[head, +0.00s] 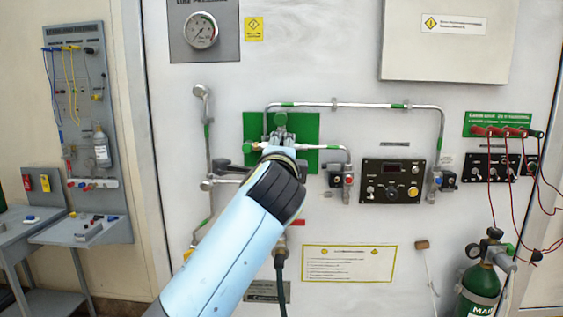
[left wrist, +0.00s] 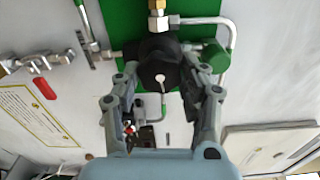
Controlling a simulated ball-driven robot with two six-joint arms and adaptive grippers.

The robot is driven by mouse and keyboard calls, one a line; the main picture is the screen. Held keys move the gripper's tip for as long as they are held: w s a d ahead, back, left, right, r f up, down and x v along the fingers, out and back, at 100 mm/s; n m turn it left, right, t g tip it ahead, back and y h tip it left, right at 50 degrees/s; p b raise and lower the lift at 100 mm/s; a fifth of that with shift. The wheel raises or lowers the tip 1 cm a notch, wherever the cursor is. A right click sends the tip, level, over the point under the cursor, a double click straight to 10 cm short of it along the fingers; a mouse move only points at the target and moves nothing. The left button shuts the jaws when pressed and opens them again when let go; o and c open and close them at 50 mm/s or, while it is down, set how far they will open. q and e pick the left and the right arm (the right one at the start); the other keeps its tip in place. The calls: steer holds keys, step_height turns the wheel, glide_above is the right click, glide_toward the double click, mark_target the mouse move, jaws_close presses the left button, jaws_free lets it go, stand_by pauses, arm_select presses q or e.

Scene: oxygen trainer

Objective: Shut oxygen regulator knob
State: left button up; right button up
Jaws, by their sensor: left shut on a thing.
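A round black regulator knob (left wrist: 150,62) with a pale centre faces the left wrist camera, in front of a green backing plate. My left gripper (left wrist: 161,70) has one finger on each side of the knob and is shut on it. In the head view the green plate (head: 308,131) shows around the end of my left arm, which hides the knob and most of the gripper. My right gripper is in neither view.
Silver pipes (head: 355,106) run over the white wall panel around the plate. A black switch box (head: 393,196) is to the right. A green cylinder (head: 478,290) stands at lower right, with red cables (head: 508,170) above it. A pressure gauge (head: 202,30) is at upper left.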

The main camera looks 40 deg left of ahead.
arm_select(q)
steer(key=shift+a+f+n+b, duration=0.1)
steer(key=shift+n+b, duration=2.2)
steer(key=shift+n, duration=1.65)
steer(key=shift+f+n+b, duration=0.1)
steer(key=shift+n+b, duration=2.15)
steer(key=shift+n, duration=1.7)
steer(key=shift+r, duration=0.1)
steer(key=o, duration=1.2)
steer(key=shift+s+r, duration=0.1)
steer(key=shift+r, duration=0.2)
step_height(320, 180, up, 10)
steer(key=shift+f, duration=0.15)
